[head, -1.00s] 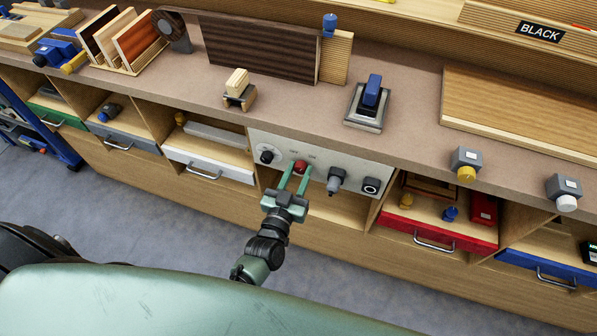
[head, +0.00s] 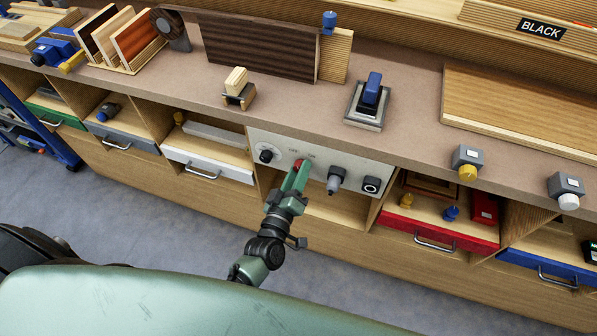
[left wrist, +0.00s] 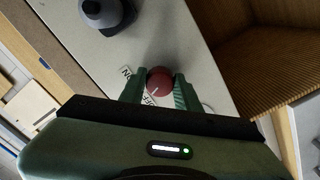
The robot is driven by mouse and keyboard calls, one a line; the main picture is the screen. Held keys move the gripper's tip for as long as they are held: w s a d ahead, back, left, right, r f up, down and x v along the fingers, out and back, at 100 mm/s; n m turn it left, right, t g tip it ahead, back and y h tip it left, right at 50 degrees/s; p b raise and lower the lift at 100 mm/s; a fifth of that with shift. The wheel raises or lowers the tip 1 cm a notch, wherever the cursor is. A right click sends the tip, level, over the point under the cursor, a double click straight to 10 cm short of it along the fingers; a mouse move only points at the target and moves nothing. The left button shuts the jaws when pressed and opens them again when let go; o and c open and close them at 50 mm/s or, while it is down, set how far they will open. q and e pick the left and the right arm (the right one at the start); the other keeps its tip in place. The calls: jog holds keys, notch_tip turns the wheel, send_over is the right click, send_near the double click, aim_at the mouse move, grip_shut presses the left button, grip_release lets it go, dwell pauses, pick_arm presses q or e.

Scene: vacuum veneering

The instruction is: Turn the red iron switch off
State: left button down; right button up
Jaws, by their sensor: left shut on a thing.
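The red iron switch (head: 298,162) is a round knob on the pale control panel under the bench top. My left gripper (head: 296,172) comes up to it from below and is shut on it, hiding part of it in the head view. In the left wrist view the knob (left wrist: 159,80) sits between the two green fingertips of the left gripper (left wrist: 159,88). A pale pointer line on the knob slants to the lower left there, beside partly hidden ON and OFF lettering. The blue-handled iron (head: 371,90) stands on a metal plate on the bench. My right gripper is not in view.
The control panel (head: 350,168) also carries a black dial (head: 266,156) at the left, a grey fitting (head: 335,180) and a dark round button (head: 371,185) at the right. Drawers and open compartments flank it. The bench edge runs just above it.

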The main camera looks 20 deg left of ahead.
pick_arm(q)
jog(key=shift+n, duration=1.1)
jog(key=c, duration=1)
grip_release()
jog(key=shift+s, duration=0.15)
jog(key=s+b, duration=0.1)
jog(key=s, duration=0.6)
jog(key=shift+s+a, duration=0.1)
jog(key=shift+s, duration=0.2)
jog(key=shift+f, duration=0.15)
